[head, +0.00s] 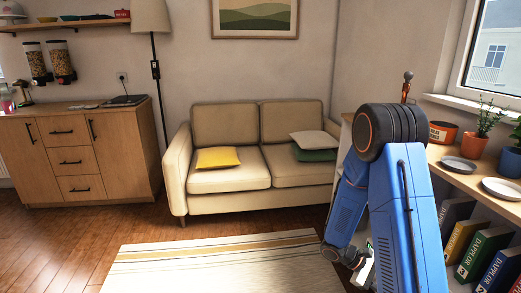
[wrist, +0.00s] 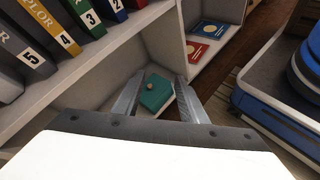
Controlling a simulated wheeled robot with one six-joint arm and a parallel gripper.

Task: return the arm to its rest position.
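My blue arm (head: 408,215) is folded beside the shelf unit at the right of the head view, with its dark round joint on top. In the head view my gripper is low and mostly hidden behind the arm. In the wrist view my gripper (wrist: 161,78) has its two grey fingers apart. A green box (wrist: 155,98) with a small round knob shows between the fingers, seemingly beyond them in a white shelf compartment (wrist: 115,88). I see no finger clearly pressing on it.
Binders (head: 485,252) stand in the shelf unit under its wooden top (head: 450,158), which bears plates (head: 503,188), plants and an orange tin (head: 443,132). Red and blue booklets (wrist: 196,51) lie in another compartment. A sofa (head: 228,176) and striped rug (head: 215,262) are left of my arm.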

